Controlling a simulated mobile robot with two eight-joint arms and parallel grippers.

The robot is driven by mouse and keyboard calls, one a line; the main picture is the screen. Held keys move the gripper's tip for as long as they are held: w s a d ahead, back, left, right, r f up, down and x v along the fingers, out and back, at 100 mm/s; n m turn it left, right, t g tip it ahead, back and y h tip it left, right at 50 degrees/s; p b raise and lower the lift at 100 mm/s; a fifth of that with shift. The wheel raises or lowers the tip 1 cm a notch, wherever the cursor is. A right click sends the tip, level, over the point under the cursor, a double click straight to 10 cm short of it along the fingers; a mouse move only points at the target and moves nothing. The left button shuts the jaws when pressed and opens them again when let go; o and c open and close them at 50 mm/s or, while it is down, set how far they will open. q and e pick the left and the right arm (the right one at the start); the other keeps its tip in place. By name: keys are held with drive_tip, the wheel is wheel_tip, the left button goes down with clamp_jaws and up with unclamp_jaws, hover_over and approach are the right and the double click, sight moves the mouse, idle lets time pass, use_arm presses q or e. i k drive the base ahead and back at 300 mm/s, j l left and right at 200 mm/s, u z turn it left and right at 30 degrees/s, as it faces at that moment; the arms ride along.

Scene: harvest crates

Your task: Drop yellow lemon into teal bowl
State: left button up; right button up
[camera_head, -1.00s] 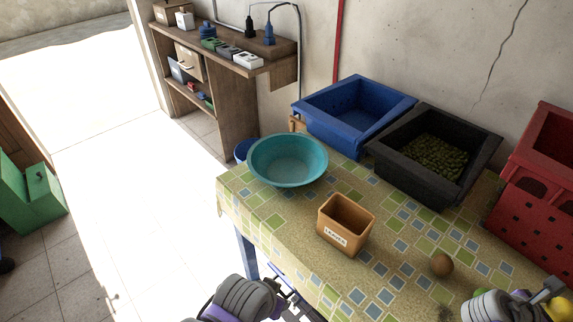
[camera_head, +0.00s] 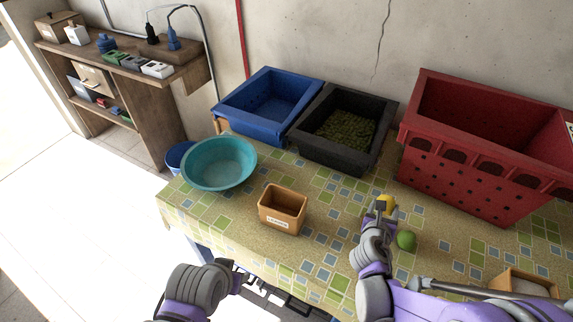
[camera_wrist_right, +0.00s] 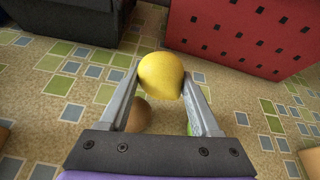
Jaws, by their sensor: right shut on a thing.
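The yellow lemon (camera_head: 387,202) is between the fingers of my right gripper (camera_head: 381,207), above the patterned tablecloth. In the right wrist view the lemon (camera_wrist_right: 161,75) sits at the fingertips of the shut right gripper (camera_wrist_right: 162,88). The teal bowl (camera_head: 219,164) stands upright and looks empty at the table's left end, well left of the lemon. My left gripper (camera_head: 248,276) is low in front of the table's front edge; its fingers are too unclear to judge.
A small tan labelled box (camera_head: 283,209) stands between bowl and right gripper. A green fruit (camera_head: 406,240) lies beside my right arm; a brown round fruit (camera_wrist_right: 139,116) lies below the lemon. Blue (camera_head: 262,128), black (camera_head: 379,155) and red (camera_head: 455,180) crates line the back.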

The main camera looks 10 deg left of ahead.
sight(228, 174)
drive_tip(key=k+j+u, duration=0.1)
drive_tip(key=k+u, duration=0.2)
drive_tip(key=k, duration=0.3)
drive_tip(key=u, duration=1.5)
drive_tip(key=i+u, duration=0.25)
drive_tip(key=u, duration=0.2)
drive_tip(key=i+l+u, duration=0.1)
drive_tip(key=i+u, duration=0.15)
drive_tip(key=u, duration=0.2)
drive_tip(key=i+l, duration=0.2)
drive_tip(key=i, duration=0.15)
drive_tip(key=i+l, duration=0.2)
drive_tip(key=i, duration=0.2)
drive_tip(key=i+l, duration=0.2)
drive_tip(key=i, duration=0.15)
drive_tip(key=i+z, duration=0.3)
drive_tip(key=i, duration=0.2)
drive_tip(key=i+j+z, duration=0.25)
drive_tip(key=i, duration=0.2)
drive_tip(key=z, duration=2.3)
